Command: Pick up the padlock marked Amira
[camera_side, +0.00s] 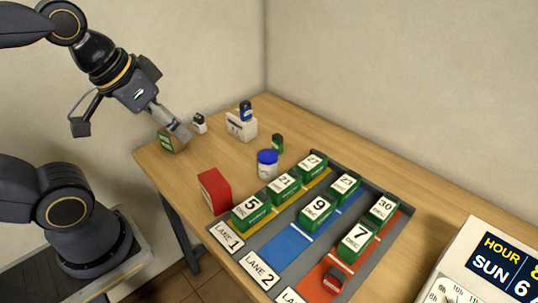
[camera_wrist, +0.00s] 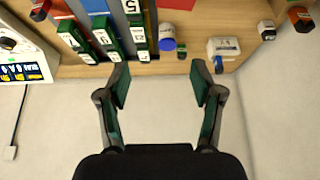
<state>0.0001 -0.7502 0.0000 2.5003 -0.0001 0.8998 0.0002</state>
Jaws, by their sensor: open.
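Several small padlock-like items stand about, and I cannot read the name Amira on any. A white one with a dark top (camera_side: 199,122) stands at the table's far left and also shows in the wrist view (camera_wrist: 266,31). A blue one (camera_side: 246,111) is at the white box. A dark green one (camera_side: 277,143) stands right of that box. A red one (camera_side: 336,279) lies in the red lane. My gripper (camera_side: 182,132) is open and empty near the table's left end, close to the white one in the side view. The wrist view shows its fingers apart (camera_wrist: 161,80), with bare wall between them.
The white box (camera_side: 240,127), blue-lidded jar (camera_side: 266,165), red box (camera_side: 214,190) and brown-green box (camera_side: 172,141) stand on the wooden table. A grey lane tray (camera_side: 398,235) holds several green numbered blocks. An hour display (camera_side: 500,260) is at right. Bare wood lies behind the tray.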

